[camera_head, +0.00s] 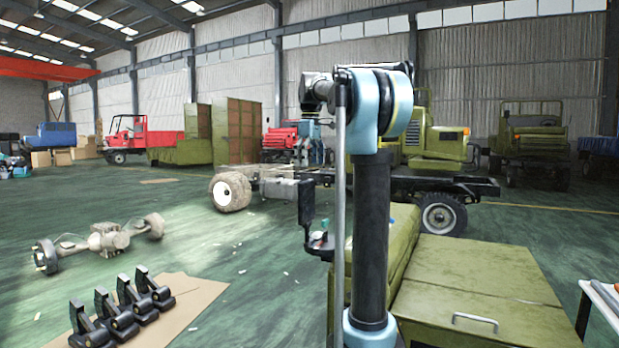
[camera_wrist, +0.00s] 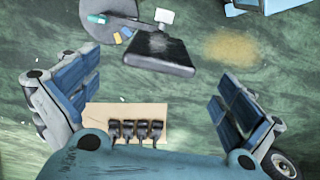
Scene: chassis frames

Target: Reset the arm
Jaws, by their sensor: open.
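My arm (camera_head: 371,240) stands upright at the centre right of the head view, with its blue elbow joint at the top. My gripper (camera_wrist: 157,88) shows in the wrist view with its two blue-padded fingers wide apart, at left and right. Nothing is between the pads, and it hangs above the floor. I cannot make out the fingers in the head view.
Several black brackets (camera_head: 118,316) stand on a cardboard sheet (camera_head: 195,305); they also show in the wrist view (camera_wrist: 135,130). An axle (camera_head: 108,238) lies on the green floor. A wheeled chassis (camera_head: 400,185) stands behind my arm. An olive cabinet (camera_head: 475,290) is at right.

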